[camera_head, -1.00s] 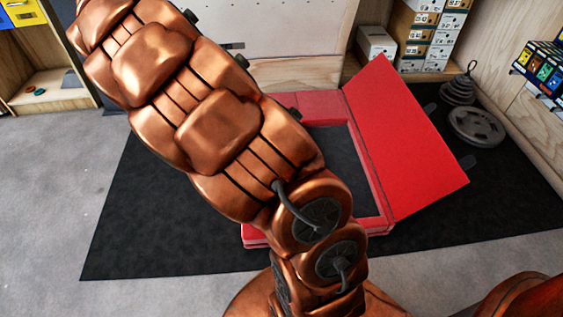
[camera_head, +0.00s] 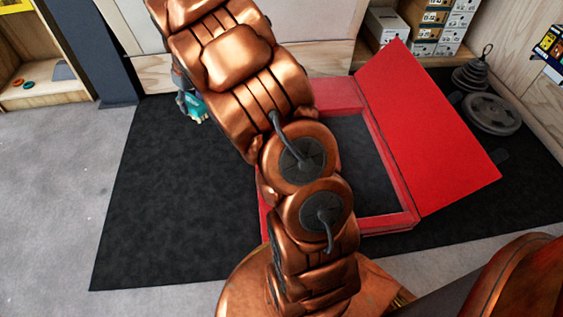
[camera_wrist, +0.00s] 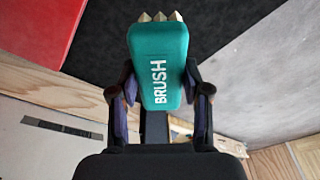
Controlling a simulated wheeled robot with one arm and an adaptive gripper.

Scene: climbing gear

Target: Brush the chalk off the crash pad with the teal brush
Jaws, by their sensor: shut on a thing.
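The teal brush (camera_wrist: 162,52), lettered BRUSH and with pale bristle tufts at its end, is held between both fingers of my gripper (camera_wrist: 160,82) in the wrist view. In the head view the brush (camera_head: 195,107) shows as a small teal patch left of my arm, over the dark mat; my gripper is mostly hidden there. The red crash pad (camera_head: 428,130) lies right of my arm, its dark middle framed in red and a red panel angled out at the right. My arm covers its left part. The brush looks apart from it. I cannot make out any chalk.
A black mat (camera_head: 150,215) lies under the pad, with clear room at left. Grey weight plates (camera_head: 491,113) stand right of the pad. Shoe boxes (camera_head: 440,28) are stacked at the back. A wooden shelf (camera_head: 55,98) stands at far left.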

